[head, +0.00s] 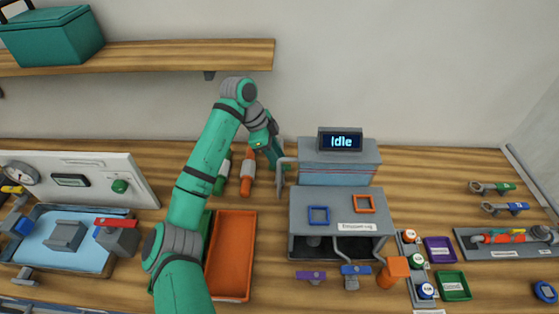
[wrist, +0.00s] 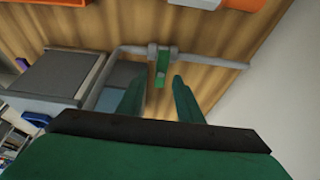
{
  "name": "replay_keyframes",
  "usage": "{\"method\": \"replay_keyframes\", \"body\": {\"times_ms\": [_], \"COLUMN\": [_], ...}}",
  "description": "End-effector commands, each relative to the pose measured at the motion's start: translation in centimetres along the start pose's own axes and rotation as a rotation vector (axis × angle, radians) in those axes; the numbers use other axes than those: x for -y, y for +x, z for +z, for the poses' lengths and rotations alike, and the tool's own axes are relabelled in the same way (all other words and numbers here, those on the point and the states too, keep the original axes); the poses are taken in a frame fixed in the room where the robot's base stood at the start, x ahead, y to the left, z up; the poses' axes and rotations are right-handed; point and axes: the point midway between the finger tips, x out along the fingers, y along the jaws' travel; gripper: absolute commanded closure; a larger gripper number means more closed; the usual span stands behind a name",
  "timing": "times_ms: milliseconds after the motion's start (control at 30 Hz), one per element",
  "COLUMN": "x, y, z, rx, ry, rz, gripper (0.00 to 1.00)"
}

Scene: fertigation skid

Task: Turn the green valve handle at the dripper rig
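The dripper rig (head: 336,207) is a grey box unit with a display reading "Idle" (head: 340,142). It also shows at the left of the wrist view (wrist: 52,80). A grey pipe (wrist: 215,62) runs from it and carries a valve body with a short green handle (wrist: 161,70). My gripper (wrist: 157,84) is open, with one finger on each side of the handle's line. The handle lies between and just beyond the fingertips, with visible gaps to both. In the head view my gripper (head: 277,160) is left of the rig, and the green handle cannot be made out there.
Green and orange bottles (head: 247,172) stand close to my gripper. An orange tray (head: 231,256) lies in front of them. Purple (head: 311,276) and blue (head: 356,270) valve handles sit at the rig's front. A shelf (head: 150,57) hangs above at the left. Bench right of the rig is partly clear.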

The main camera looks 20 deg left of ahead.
Motion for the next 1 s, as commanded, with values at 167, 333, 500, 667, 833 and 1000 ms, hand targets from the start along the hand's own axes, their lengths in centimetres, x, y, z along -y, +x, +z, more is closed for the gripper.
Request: {"method": "replay_keyframes", "body": {"times_ms": [167, 333, 500, 667, 833, 1000], "x": [0.0, 0.0, 0.1, 0.1, 0.1, 0.1], "y": [-2.4, -3.8, -5.0, -5.9, -6.3, -6.4], "z": [1.3, 4.6, 7.6, 9.8, 10.8, 11.1], "rx": [-0.001, -0.001, -0.001, 0.0, 0.0, 0.0], "ry": [-0.006, -0.004, -0.001, -0.001, 0.001, 0.002], "rz": [0.0, 0.0, 0.001, 0.001, 0.001, 0.001], "gripper": [0.67, 0.67, 0.67, 0.67, 0.67, 0.67]}}
